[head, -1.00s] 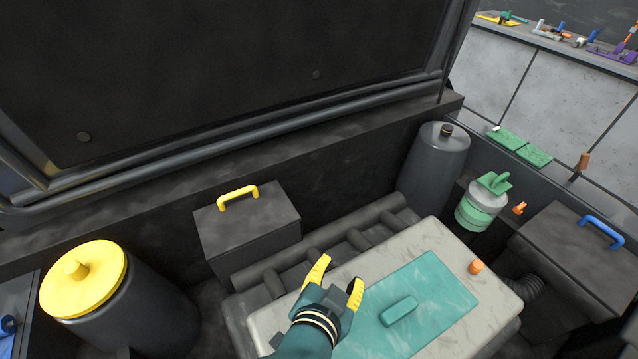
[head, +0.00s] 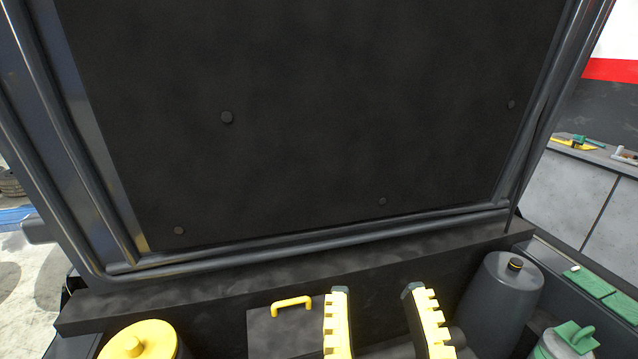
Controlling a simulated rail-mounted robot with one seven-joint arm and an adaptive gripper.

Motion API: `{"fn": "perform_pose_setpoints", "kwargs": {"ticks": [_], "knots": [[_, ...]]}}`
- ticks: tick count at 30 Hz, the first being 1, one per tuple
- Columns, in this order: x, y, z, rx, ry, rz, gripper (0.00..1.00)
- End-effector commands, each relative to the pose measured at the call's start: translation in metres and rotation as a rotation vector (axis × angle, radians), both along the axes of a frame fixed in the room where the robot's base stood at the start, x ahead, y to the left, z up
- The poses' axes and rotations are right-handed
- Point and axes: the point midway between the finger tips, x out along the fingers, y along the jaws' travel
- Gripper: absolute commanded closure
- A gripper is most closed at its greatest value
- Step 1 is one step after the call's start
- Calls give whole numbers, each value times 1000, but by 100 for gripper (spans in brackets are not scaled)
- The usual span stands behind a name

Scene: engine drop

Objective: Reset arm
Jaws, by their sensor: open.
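My gripper (head: 378,312) shows at the bottom centre of the head view. Its two yellow toothed fingers point up and stand well apart, with nothing between them. It is in front of the engine bay's back wall, just right of a dark box (head: 268,332) with a yellow handle (head: 291,304). The left finger covers part of that box's right side. The rest of my arm is below the picture.
A large dark raised hood panel (head: 310,120) fills the upper view. A yellow-capped canister (head: 140,343) stands at lower left. A grey cylinder (head: 497,305) and a green-topped container (head: 568,345) stand at lower right. A workbench with tools (head: 590,185) is at far right.

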Motion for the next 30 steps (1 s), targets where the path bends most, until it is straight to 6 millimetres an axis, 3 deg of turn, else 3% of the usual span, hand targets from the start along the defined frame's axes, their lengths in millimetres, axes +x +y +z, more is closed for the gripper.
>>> {"fn": "perform_pose_setpoints", "kwargs": {"ticks": [1, 18, 22, 30], "knots": [[0, 0, 48, 1, -1, 0, 49], [0, -1, 295, 9, 0, 1, 49], [0, -1, 327, 11, -1, 2, 49], [0, -1, 321, 11, 2, 2, 49]]}}
